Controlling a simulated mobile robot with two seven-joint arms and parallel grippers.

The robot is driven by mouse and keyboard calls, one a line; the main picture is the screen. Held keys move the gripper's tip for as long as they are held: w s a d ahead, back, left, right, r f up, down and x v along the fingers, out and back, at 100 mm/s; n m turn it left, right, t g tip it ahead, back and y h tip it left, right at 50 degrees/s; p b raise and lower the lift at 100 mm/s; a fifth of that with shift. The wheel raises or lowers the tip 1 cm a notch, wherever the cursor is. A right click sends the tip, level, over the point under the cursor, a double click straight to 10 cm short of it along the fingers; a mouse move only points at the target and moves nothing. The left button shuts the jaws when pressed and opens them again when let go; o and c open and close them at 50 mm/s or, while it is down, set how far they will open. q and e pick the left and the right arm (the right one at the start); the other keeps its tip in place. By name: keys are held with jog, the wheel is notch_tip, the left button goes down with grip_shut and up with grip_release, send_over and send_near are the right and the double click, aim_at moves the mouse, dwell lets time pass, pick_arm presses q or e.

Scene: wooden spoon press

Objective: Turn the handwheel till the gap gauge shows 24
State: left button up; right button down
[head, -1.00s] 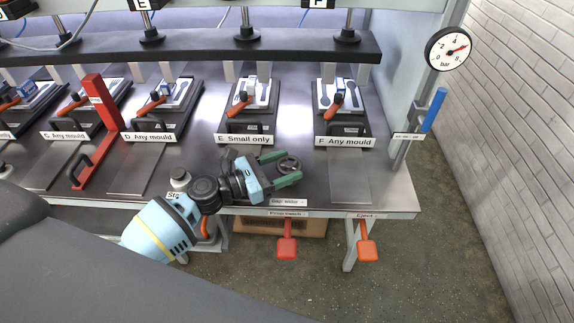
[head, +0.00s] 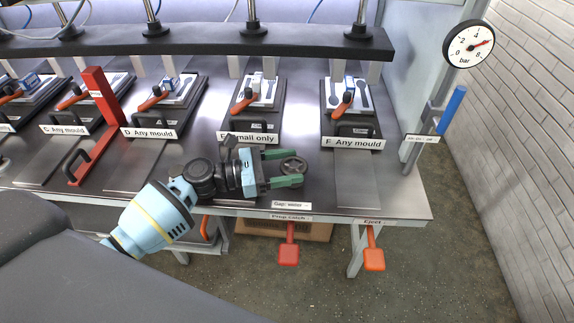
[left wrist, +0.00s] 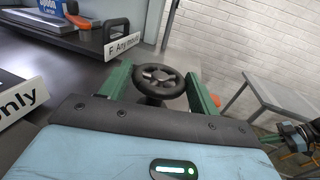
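The dark round handwheel (head: 293,166) stands at the front of the press bench, beside station E. My left gripper (head: 296,167) has one green finger on each side of the wheel's rim. In the left wrist view the handwheel (left wrist: 160,78) fills the space between the fingers, which appear to press on it. A small label (head: 291,205) beginning "Gap" is on the bench edge below the wheel. A gauge plate (head: 421,139) at the right post is too small to read. A dark and teal part (left wrist: 303,137) at the wrist view's right edge may be my right gripper.
Mould stations E (head: 254,105) and F (head: 351,108) hold wooden-spoon moulds behind the wheel. A red prop (head: 101,95) stands left. A bar dial (head: 469,43) is upper right.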

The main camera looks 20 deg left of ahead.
pick_arm(q)
jog(key=shift+o, duration=0.7)
pick_arm(e)
jog(key=shift+s+f, duration=0.15)
pick_arm(q)
jog(key=shift+s+a, duration=0.15)
jog(key=shift+a, duration=0.1)
jog(key=b+v, duration=0.1)
jog(key=v, duration=0.5)
jog(key=shift+f, duration=0.1)
jog(key=shift+s+a, duration=0.3)
jog(key=shift+a, duration=0.25)
pick_arm(e)
jog(key=shift+s+a+f, duration=0.1)
jog(key=shift+s+f, duration=0.3)
jog(key=shift+f, duration=0.2)
